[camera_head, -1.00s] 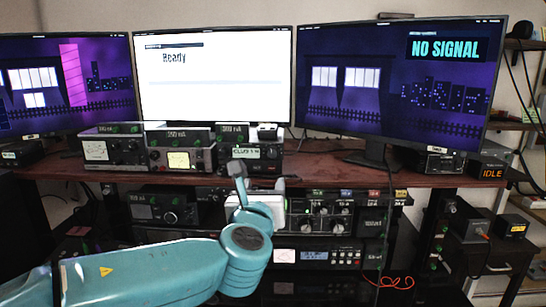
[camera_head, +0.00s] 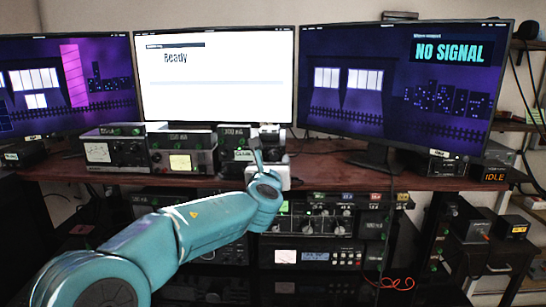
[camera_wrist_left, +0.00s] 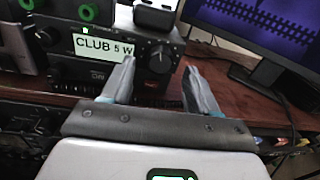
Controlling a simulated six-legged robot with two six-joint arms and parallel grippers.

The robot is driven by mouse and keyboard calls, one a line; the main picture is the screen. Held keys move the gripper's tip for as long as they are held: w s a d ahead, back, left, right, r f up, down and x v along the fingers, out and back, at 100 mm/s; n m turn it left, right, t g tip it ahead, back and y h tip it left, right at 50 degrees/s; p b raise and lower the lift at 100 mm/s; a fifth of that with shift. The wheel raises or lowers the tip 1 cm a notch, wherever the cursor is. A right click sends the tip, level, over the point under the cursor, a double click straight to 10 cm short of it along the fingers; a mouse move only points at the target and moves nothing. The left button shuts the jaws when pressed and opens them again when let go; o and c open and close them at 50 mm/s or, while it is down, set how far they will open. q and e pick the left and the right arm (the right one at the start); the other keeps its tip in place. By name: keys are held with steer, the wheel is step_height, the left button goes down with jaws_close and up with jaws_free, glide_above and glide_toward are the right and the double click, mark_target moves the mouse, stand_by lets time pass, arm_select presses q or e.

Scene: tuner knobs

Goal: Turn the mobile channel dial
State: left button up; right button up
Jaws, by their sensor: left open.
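A dark radio box with a lit "CLUB 5 W" display (camera_wrist_left: 103,47) stands on the desk. A round black dial (camera_wrist_left: 158,57) with a pale pointer mark is on its front, right of the display. I take this as the mobile channel dial. In the head view the radio (camera_head: 233,139) is below the middle monitor, with its dial hidden by the gripper. My left gripper (camera_wrist_left: 160,72) is open and empty. Its two fingertips show on either side of the dial in the wrist view; I cannot tell whether they touch it. It also shows in the head view (camera_head: 268,158).
Other meter boxes (camera_head: 180,152) stand left of the radio. Three monitors rise behind, the right one (camera_head: 400,85) reading "NO SIGNAL". More knobbed equipment (camera_head: 320,218) sits below the desk shelf. Bare desk (camera_head: 325,172) lies right of the radio.

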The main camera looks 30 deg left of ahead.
arm_select(q)
steer(key=shift+x, duration=0.8)
steer(key=c, duration=1)
steer(key=shift+f+n+b, duration=0.25)
steer(key=shift+n+b, duration=0.25)
steer(key=shift+b, duration=0.4)
steer(key=shift+c, duration=0.2)
steer(key=n+b, duration=0.5)
steer(key=shift+d+b, duration=0.1)
steer(key=shift+b, duration=0.3)
steer(key=n+b, duration=0.2)
steer(key=n, duration=0.1)
steer(key=shift+n+y+b, duration=0.3)
steer(key=shift+r+n+b, duration=0.2)
steer(key=shift+n+b, duration=0.6)
steer(key=shift+n, duration=0.5)
